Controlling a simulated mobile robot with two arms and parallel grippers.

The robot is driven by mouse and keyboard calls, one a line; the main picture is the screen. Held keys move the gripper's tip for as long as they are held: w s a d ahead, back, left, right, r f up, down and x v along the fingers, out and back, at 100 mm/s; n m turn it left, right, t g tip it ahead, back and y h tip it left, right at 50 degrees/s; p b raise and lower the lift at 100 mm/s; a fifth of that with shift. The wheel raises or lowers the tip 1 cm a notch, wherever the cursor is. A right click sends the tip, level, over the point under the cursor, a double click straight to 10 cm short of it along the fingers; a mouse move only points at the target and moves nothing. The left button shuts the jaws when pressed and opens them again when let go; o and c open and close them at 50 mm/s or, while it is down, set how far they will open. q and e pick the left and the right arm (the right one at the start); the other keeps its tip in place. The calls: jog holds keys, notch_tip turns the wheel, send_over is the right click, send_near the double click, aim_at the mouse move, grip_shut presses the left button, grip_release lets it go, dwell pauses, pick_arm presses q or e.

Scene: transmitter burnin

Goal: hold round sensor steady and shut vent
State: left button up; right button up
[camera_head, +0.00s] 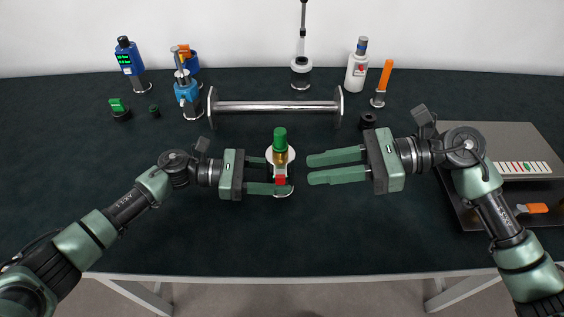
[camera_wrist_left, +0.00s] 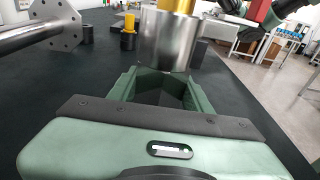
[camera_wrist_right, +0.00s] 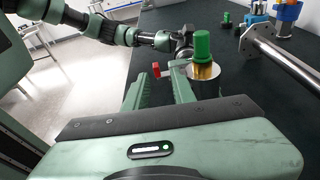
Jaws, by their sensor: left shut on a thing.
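The round sensor (camera_head: 280,156) stands upright mid-table, with a green cap, a gold neck and a silver body. It also shows in the left wrist view (camera_wrist_left: 167,42) and the right wrist view (camera_wrist_right: 203,72). My left gripper (camera_head: 280,175) is shut on its silver body, one finger on each side. The red-tipped vent (camera_head: 281,181) sticks out from the sensor's near side; it also shows in the right wrist view (camera_wrist_right: 156,70). My right gripper (camera_head: 308,169) is open and empty, just right of the sensor, fingers pointing at it. I cannot tell how far the vent is turned.
A steel flanged pipe (camera_head: 275,106) lies behind the sensor. Blue transmitters (camera_head: 130,62) stand back left, and a white bottle (camera_head: 357,68) and an orange-handled tool (camera_head: 384,78) back right. A grey case (camera_head: 470,130) is at right. The front of the dark mat (camera_head: 200,240) is clear.

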aim_at(283, 176)
jog(key=shift+n, duration=0.3)
jog(key=shift+s+x, duration=0.15)
jog(key=shift+x, duration=1.75)
jog(key=shift+s+x, duration=0.2)
jog(key=shift+x, duration=1.7)
jog(key=shift+f, duration=0.1)
jog(key=shift+d, duration=0.1)
grip_shut()
